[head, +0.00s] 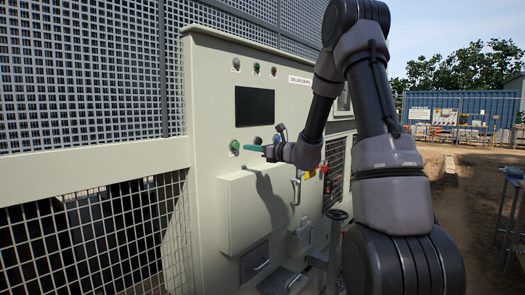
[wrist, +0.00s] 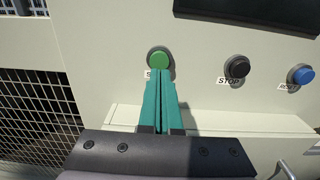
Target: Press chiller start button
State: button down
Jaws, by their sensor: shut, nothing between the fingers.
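The green start button (head: 234,145) sits on the cream chiller panel (head: 207,90), below and left of a dark screen. In the wrist view the green button (wrist: 158,60) is in a dark ring at the upper middle, its label partly hidden by my fingers. My gripper (head: 247,147) has teal fingers, shut together and empty. In the head view its tips are just right of the button. In the wrist view the tips (wrist: 160,74) overlap the button's lower edge; I cannot tell whether they touch it.
A black stop button (wrist: 237,67) and a blue button (wrist: 300,75) are to the right. A box (head: 249,210) juts from the panel below the fingers. The dark screen (head: 254,107) is above. Wire mesh (head: 80,70) is at left.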

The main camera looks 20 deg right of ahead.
aim_at(237, 146)
jog(key=x, duration=0.3)
jog(key=shift+w+a, duration=0.2)
jog(key=shift+w, duration=0.1)
